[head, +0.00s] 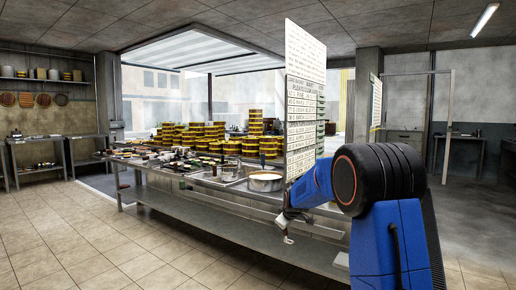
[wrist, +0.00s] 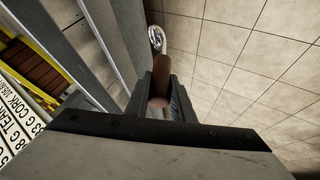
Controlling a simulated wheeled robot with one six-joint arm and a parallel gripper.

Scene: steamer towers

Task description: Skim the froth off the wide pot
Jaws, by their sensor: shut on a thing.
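The wide pot (head: 265,187) is a shiny metal pan on the counter, near its right end, with pale contents showing inside its rim. Froth cannot be made out at this size. My gripper (wrist: 160,98) is shut on the brown handle of a tool (wrist: 159,82). The tool's shiny metal end, perhaps a skimmer, points away from the fingers in the wrist view. In the head view my gripper (head: 285,221) hangs low at the counter's front, below and right of the pot and apart from it.
The long counter (head: 215,188) has a lower shelf and holds stacked steamers (head: 195,133), small dishes and a sink-like basin (head: 222,177). A tall menu board (head: 304,100) stands right of the pot. Tiled floor (head: 120,240) in front is clear.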

